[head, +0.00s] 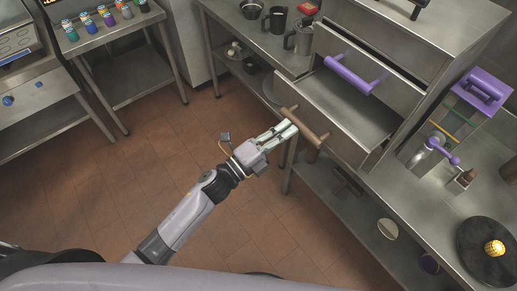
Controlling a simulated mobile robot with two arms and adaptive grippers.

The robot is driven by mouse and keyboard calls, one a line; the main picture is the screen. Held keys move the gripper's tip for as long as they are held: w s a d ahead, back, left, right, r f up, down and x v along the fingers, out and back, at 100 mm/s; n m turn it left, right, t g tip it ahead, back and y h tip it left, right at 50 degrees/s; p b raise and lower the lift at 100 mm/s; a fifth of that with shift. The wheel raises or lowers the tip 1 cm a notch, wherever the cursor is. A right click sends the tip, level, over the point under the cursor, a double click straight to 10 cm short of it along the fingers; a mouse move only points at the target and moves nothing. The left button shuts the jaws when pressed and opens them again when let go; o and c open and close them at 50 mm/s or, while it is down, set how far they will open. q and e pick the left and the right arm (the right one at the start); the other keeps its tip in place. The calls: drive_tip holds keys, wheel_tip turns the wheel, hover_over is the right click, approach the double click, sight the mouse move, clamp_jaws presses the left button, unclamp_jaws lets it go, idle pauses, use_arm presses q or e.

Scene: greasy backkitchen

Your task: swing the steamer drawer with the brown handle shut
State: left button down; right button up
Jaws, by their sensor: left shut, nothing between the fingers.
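The steel steamer drawer with the brown handle (313,134) stands pulled out, and its bare inner floor (362,108) shows behind its front panel (315,103). The brown handle is a bar across the front. My left gripper (288,128) is shut and empty, with its fingertips at the left end of the brown handle. I cannot tell whether they touch it. My right gripper is not in view.
Above is another drawer with a purple handle (352,76), with a dark gap over its front. Metal jugs (301,38) stand on the counter at the back. A purple-handled item (481,90) and a dark round plate (484,262) are at right. The tiled floor (150,150) at left is clear.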

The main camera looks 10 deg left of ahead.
sight(323, 107)
use_arm(q)
drive_tip(key=f+b+x, duration=0.1)
drive_tip(key=x, duration=0.3)
drive_tip(key=b+x, duration=0.2)
drive_tip(key=x, duration=0.2)
drive_tip(key=f+b+x, duration=0.1)
drive_tip(key=x, duration=0.4)
drive_tip(key=shift+w+d+f+b, duration=0.25)
drive_tip(key=shift+d+f+b, duration=0.05)
drive_tip(key=shift+w+r, duration=0.1)
drive_tip(key=shift+a, duration=0.1)
